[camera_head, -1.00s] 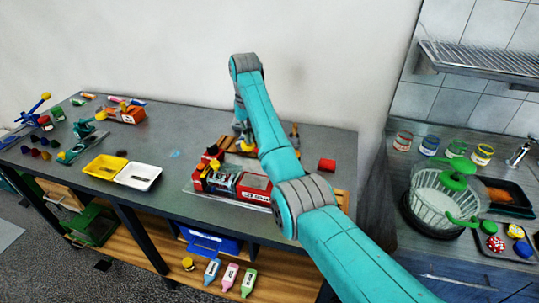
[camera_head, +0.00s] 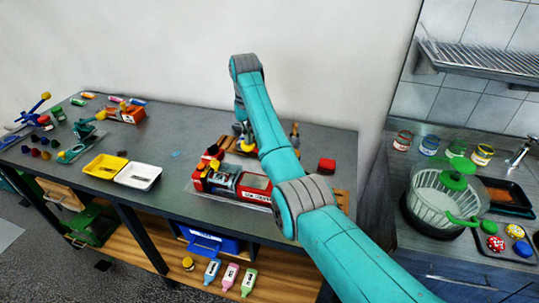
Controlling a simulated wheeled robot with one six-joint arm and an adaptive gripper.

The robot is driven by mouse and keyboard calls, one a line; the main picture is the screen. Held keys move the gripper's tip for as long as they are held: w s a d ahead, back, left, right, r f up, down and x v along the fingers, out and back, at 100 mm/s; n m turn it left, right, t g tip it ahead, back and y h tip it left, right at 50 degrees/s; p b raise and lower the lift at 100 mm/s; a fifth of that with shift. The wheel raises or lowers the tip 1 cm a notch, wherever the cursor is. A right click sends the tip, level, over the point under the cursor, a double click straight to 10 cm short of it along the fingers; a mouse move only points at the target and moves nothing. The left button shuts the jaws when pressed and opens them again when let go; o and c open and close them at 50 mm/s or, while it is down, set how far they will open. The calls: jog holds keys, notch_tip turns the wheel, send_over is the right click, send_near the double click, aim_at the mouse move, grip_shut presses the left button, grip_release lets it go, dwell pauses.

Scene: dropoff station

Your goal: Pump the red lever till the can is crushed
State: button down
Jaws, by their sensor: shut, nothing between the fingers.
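A red machine (camera_head: 232,185) with white lettering on its front stands on a pale base on the grey workbench (camera_head: 180,205). A grey metallic part shows in its middle; I cannot tell whether this is the can. A red block-like piece (camera_head: 327,166) shows to the right, past my arm; I cannot tell whether it belongs to the lever. My arm crosses in front of the machine's right side. My gripper (camera_head: 243,132) points down behind the machine, small and partly hidden by my forearm. It is shut, with nothing seen in it.
A yellow tray (camera_head: 105,167) and a white tray (camera_head: 138,176) lie left of the machine. Wooden pieces lie behind it. A blue device with a yellow ball (camera_head: 45,97) stands at the far left. A sink counter with a salad spinner (camera_head: 440,205) is at the right.

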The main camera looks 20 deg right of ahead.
aim_at(247, 149)
jog(key=shift+w+a+f, duration=0.15)
jog(key=shift+a+f, duration=0.05)
jog(key=shift+f, duration=0.5)
jog(key=shift+w+a+f, duration=0.1)
jog(key=shift+a+f, duration=0.05)
jog(key=shift+f, duration=0.55)
jog(key=shift+a+f, duration=0.1)
jog(key=shift+f, duration=1.25)
